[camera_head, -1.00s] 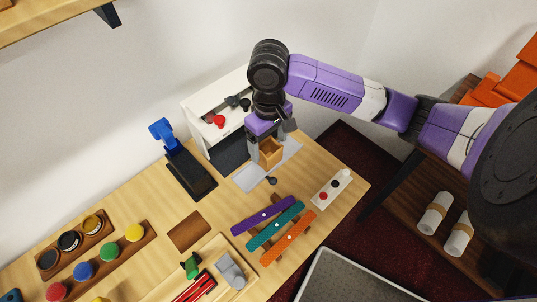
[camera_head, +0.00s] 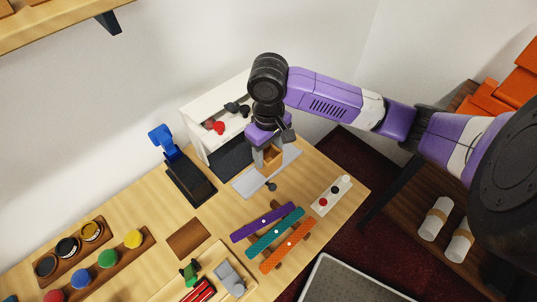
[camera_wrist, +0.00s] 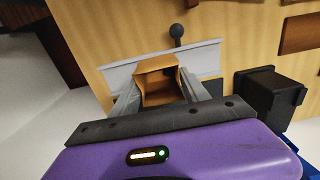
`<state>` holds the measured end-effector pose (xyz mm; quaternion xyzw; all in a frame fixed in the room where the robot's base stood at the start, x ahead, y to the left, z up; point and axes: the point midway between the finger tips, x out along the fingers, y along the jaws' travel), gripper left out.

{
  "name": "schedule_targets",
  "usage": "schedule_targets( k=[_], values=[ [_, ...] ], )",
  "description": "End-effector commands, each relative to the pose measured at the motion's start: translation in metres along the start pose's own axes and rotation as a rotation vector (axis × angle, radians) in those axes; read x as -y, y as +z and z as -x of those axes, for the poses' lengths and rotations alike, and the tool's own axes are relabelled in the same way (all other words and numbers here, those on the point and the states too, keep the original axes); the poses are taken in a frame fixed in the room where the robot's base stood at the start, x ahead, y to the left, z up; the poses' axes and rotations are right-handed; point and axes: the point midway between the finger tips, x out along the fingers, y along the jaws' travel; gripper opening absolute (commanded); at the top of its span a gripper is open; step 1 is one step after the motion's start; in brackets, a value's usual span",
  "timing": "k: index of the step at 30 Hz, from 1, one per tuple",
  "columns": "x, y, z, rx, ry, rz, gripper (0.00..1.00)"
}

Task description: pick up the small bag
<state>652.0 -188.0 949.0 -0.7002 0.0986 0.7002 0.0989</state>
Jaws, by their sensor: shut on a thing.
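The small bag (camera_head: 272,158) is tan-orange, boxy and open at the top. It stands at the grey plate (camera_head: 247,186) on the counter. My gripper (camera_head: 267,156) comes down from above and its fingers are shut on the bag. In the wrist view the bag (camera_wrist: 157,75) sits between the two grey fingers (camera_wrist: 158,92), its open mouth facing the camera. The grey plate (camera_wrist: 207,57) shows behind it. I cannot tell whether the bag's underside touches the plate.
A white cabinet (camera_head: 200,140) stands behind, and a dark stand with a blue top (camera_head: 190,178) is left of my gripper. Purple, teal and orange strips (camera_head: 275,232) lie in front. A white block with coloured knobs (camera_head: 332,195) is at right. A black ball-ended knob (camera_head: 271,187) is close by.

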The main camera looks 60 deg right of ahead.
Motion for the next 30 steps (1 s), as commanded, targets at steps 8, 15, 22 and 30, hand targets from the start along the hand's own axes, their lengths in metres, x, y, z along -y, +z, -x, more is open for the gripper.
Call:
schedule_targets(
  k=[8, 15, 22, 30],
  values=[
    [0.0, 0.0, 0.031, -0.002, 0.002, 0.001, 0.1],
    [0.0, -0.001, 0.083, -0.004, 0.002, 0.004, 0.1],
    [-0.001, -0.001, 0.135, -0.003, 0.005, 0.002, 0.1],
    [0.0, 0.0, 0.178, -0.002, 0.003, 0.001, 0.1]
  ],
)
